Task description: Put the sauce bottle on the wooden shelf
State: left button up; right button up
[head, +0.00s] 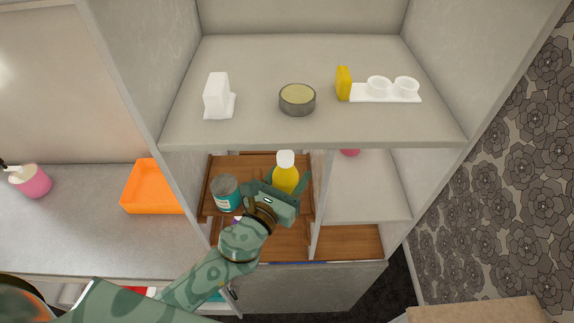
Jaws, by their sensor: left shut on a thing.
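The sauce bottle (286,176) is yellow with a white cap and looks roughly upright. My left gripper (280,193) is shut on it, and the fingers hide its lower part. Gripper and bottle are at the wooden shelf (238,166) in the left part of the cabinet, below the grey top shelf. I cannot tell whether the bottle's base touches the wood. A teal can (226,193) stands on the wooden shelf to the left of the gripper. My right gripper is not in view.
The grey shelf (330,55) above holds a white holder (218,96), a round tin (297,99) and a white tray (385,93) by a yellow item. A divider (317,190) stands right of the bottle. An orange bin (152,187) sits on the counter.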

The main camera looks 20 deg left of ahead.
pick_arm(q)
jog(key=w+a, duration=0.2)
jog(key=w, duration=0.4)
jog(key=f+b, duration=0.7)
jog(key=shift+w+d, duration=0.1)
jog(key=shift+w, duration=0.1)
jog(key=shift+w+f+b, duration=0.15)
jog(key=shift+w+b, duration=0.05)
jog(key=shift+b, duration=0.1)
jog(key=shift+r, duration=0.2)
jog(key=shift+f, duration=0.2)
jog(key=o, duration=1.1)
